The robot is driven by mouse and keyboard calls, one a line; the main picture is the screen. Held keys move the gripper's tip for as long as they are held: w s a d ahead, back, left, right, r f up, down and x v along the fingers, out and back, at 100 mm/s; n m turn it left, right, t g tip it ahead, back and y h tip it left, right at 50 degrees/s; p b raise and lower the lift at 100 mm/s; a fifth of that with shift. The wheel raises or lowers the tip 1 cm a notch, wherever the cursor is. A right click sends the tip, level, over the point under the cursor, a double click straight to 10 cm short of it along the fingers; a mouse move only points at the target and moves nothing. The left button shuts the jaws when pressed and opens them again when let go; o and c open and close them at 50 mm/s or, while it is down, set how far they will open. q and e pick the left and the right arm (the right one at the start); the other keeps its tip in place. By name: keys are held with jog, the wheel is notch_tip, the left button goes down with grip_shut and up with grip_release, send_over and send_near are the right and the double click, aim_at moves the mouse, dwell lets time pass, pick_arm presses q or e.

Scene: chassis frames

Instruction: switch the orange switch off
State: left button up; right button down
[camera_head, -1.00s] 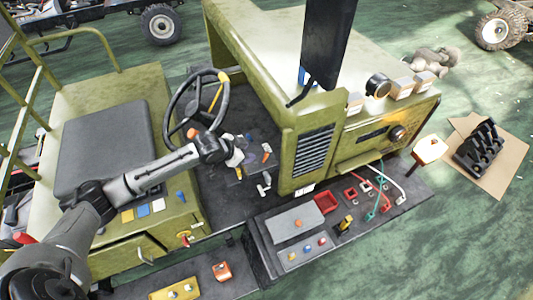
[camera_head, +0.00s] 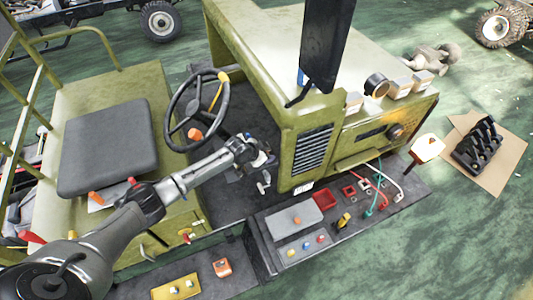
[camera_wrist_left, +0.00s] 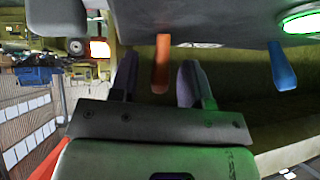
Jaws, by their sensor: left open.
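An orange lever switch (camera_wrist_left: 161,62) hangs from a panel in the left wrist view, between the two open fingers of my left gripper (camera_wrist_left: 160,85). A gap shows on both sides of it. A blue lever (camera_wrist_left: 282,68) and a lit green lamp (camera_wrist_left: 302,20) are to its right. In the head view my left gripper (camera_head: 263,160) reaches over the dark floor of the green vehicle, right of the steering wheel (camera_head: 197,110). There the gripper and arm hide the orange switch. My right gripper is not in view.
The steering wheel and green hood (camera_head: 270,45) stand close to my left arm. A grey seat (camera_head: 105,145) is left. A lower console (camera_head: 297,222) with a red tray (camera_head: 324,199), buttons and cables lies in front. An orange-and-white box (camera_head: 222,267) is nearby.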

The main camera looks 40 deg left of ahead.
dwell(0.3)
pick_arm(q)
grip_shut()
jog(key=shift+f, duration=0.1)
